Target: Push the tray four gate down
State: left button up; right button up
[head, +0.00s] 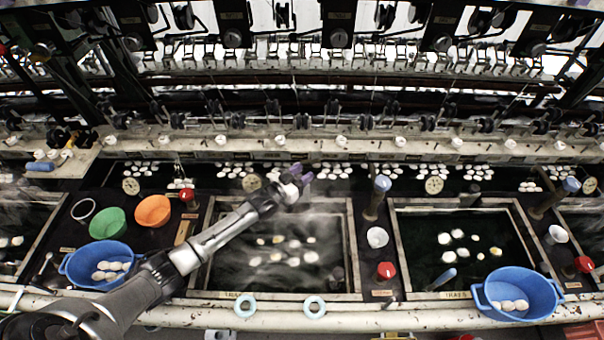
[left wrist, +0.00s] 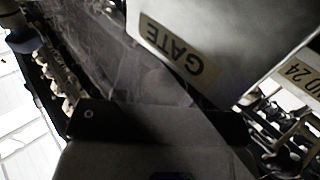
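My left gripper (head: 297,178) reaches over the far edge of the middle basin (head: 350,250), close to the pale ledge behind it. Its purple-tipped fingers are small here, and I cannot tell if they are open or shut. In the left wrist view a grey metal plate with a label reading GATE (left wrist: 172,52) is very close, upside down in the picture. A dark grey flat part fills the bottom of that view. I cannot tell whether the gripper touches the plate. The basin rims carry tray labels (head: 457,295) whose numbers I cannot read. My right gripper is not in view.
A blue bowl with cocoons (head: 517,283) stands on the front right rim. Another blue bowl (head: 88,254), a green bowl (head: 108,222) and an orange bowl (head: 153,210) are at left. Red knobs (head: 386,270) and blue-topped posts (head: 382,183) rise between basins.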

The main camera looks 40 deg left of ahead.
pick_arm(q)
grip_shut()
notch_tip(320, 180, down, 5)
jog(key=b, duration=0.3)
jog(key=shift+s+f, duration=0.1)
jog(key=shift+f, duration=0.1)
jog(key=shift+o, duration=0.3)
grip_release()
jog(key=o, duration=0.3)
jog(key=shift+r, duration=0.1)
